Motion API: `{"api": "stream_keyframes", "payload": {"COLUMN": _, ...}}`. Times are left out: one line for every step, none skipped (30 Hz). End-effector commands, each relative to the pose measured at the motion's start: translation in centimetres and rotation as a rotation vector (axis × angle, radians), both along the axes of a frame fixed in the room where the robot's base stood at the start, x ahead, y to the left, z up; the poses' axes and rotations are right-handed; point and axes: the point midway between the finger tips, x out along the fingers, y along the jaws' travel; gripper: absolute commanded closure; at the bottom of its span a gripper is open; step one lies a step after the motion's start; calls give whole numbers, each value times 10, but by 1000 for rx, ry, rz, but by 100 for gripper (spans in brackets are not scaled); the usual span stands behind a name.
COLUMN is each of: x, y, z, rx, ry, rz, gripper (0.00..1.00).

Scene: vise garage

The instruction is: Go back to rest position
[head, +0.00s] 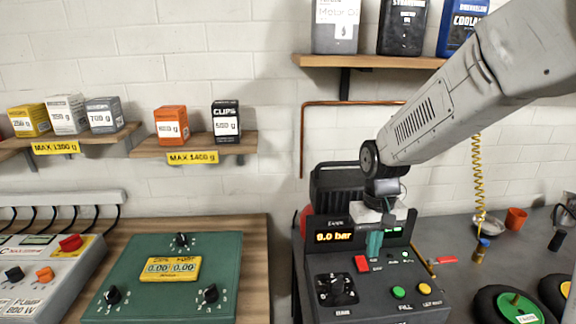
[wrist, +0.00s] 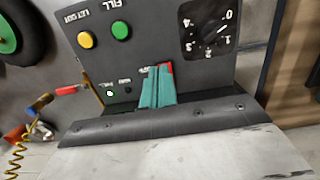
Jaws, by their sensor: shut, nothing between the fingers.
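The red switch also shows in the head view (head: 361,263), just left of the fingers. I cannot tell whether the tips touch it. My arm reaches in from the upper right.
The box also has a dial (head: 336,289), a green button (head: 398,292) and a yellow button (head: 424,290). A green panel (head: 140,262) stands at left. A shelf (head: 372,61) with bottles is behind my arm. Wheels (head: 505,306) and a yellow coiled hose (head: 478,180) are at right.

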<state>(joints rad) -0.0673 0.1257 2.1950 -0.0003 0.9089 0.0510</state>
Motion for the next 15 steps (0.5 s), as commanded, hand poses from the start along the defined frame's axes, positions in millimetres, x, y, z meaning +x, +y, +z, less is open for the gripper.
{"api": "stream_keyframes", "payload": {"x": -17, "y": -2, "z": 8, "rx": -1, "ry": 19, "rz": 4, "gripper": 100}}
{"api": "stream_keyframes", "payload": {"x": -26, "y": -3, "z": 12, "rx": -1, "ry": 28, "rz": 6, "gripper": 100}}
{"api": "stream_keyframes", "payload": {"x": -39, "y": -5, "z": 20, "rx": -2, "ry": 35, "rz": 7, "gripper": 100}}
{"api": "stream_keyframes", "payload": {"x": -49, "y": -6, "z": 26, "rx": -2, "ry": 40, "rz": 8, "gripper": 100}}
{"api": "stream_keyframes", "payload": {"x": -58, "y": -7, "z": 32, "rx": -2, "ry": 42, "rz": 9, "gripper": 100}}
{"api": "stream_keyframes", "payload": {"x": -72, "y": -9, "z": 41, "rx": -1, "ry": 43, "rz": 11, "gripper": 100}}
{"api": "stream_keyframes", "payload": {"x": -82, "y": -10, "z": 47, "rx": -1, "ry": 44, "rz": 12, "gripper": 100}}
{"api": "stream_keyframes", "payload": {"x": -92, "y": -12, "z": 53, "rx": -1, "ry": 41, "rz": 12, "gripper": 100}}
{"api": "stream_keyframes", "payload": {"x": -106, "y": -14, "z": 61, "rx": 0, "ry": 38, "rz": 13, "gripper": 100}}
{"api": "stream_keyframes", "payload": {"x": -116, "y": -15, "z": 67, "rx": 1, "ry": 32, "rz": 12, "gripper": 100}}
{"api": "stream_keyframes", "payload": {"x": -127, "y": -16, "z": 72, "rx": 1, "ry": 28, "rz": 12, "gripper": 100}}
{"api": "stream_keyframes", "payload": {"x": -141, "y": -18, "z": 79, "rx": 1, "ry": 18, "rz": 11, "gripper": 100}}
{"api": "stream_keyframes", "payload": {"x": -151, "y": -19, "z": 84, "rx": 2, "ry": 11, "rz": 10, "gripper": 100}}
{"api": "stream_keyframes", "payload": {"x": -161, "y": -20, "z": 88, "rx": 2, "ry": 2, "rz": 9, "gripper": 100}}
{"api": "stream_keyframes", "payload": {"x": -174, "y": -22, "z": 93, "rx": 2, "ry": -12, "rz": 7, "gripper": 100}}
